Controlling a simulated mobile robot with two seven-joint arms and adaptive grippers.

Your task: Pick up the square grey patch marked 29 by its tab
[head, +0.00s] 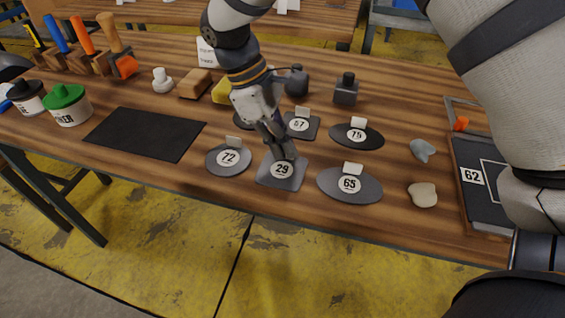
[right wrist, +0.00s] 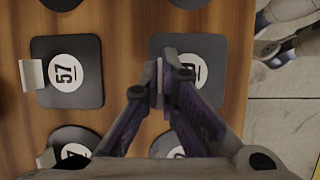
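The square grey patch marked 29 (head: 283,182) lies flat near the front edge of the wooden table. It also shows in the right wrist view (right wrist: 210,52), its round white label partly hidden by a finger. My right gripper (head: 281,154) points down at the back side of this patch. In the right wrist view its fingertips (right wrist: 159,84) are close together, with the patch's pale upright tab (right wrist: 154,72) pinched between them. The patch appears to rest on the table. My left gripper is not in view.
Patch 72 (head: 228,159) lies to the left, patch 65 (head: 350,184) to the right, and patches 57 (head: 300,126) and 75 (head: 357,136) behind. A dark mat (head: 145,134) lies farther left. A frame with patch 62 (head: 487,190) is at the right.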

